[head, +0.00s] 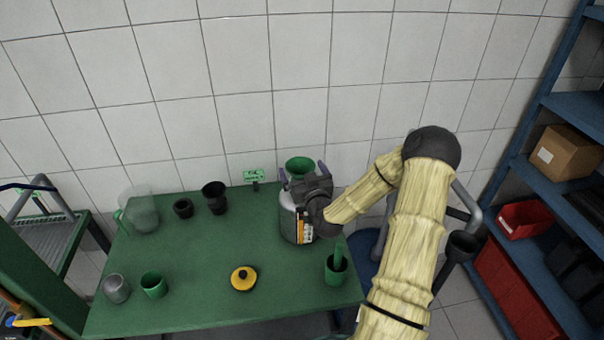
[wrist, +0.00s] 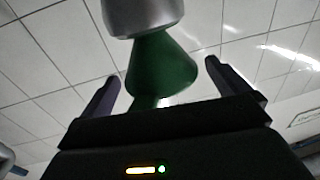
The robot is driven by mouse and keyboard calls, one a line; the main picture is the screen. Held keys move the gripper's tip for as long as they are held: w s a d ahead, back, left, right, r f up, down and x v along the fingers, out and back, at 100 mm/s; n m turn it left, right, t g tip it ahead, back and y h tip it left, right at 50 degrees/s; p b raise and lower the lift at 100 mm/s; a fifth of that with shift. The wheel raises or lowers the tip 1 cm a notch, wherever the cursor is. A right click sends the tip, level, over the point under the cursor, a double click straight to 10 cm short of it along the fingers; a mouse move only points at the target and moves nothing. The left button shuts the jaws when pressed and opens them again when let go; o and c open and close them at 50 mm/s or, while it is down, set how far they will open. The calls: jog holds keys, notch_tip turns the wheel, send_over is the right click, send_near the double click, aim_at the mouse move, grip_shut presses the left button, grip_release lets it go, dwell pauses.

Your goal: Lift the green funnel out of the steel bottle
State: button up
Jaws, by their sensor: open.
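The green funnel (head: 299,163) sits mouth up in the top of the steel bottle (head: 288,222), near the back right of the green table. My gripper (head: 303,172) is at the funnel's height, on its near side, and partly hides the funnel and bottle. In the wrist view, the bottle (wrist: 145,18) appears at the top with the funnel (wrist: 160,68) below it, so the picture looks inverted. The open fingers (wrist: 165,88) stand to either side of the funnel, with gaps showing on both sides. The funnel's spout is hidden in the bottle.
The green table (head: 200,255) also holds a clear jug (head: 141,212), black cups (head: 214,198), a grey cup (head: 116,289), a green mug (head: 153,285), a yellow-and-black lid (head: 243,279) and a green pot (head: 336,272). A small green sign (head: 254,175) and tiled wall stand behind. Blue shelving (head: 540,160) is right.

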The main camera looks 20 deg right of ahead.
dwell(0.4)
jog(key=c, duration=1)
jog(key=shift+r+b, duration=1.35)
jog(key=shift+r, duration=3.65)
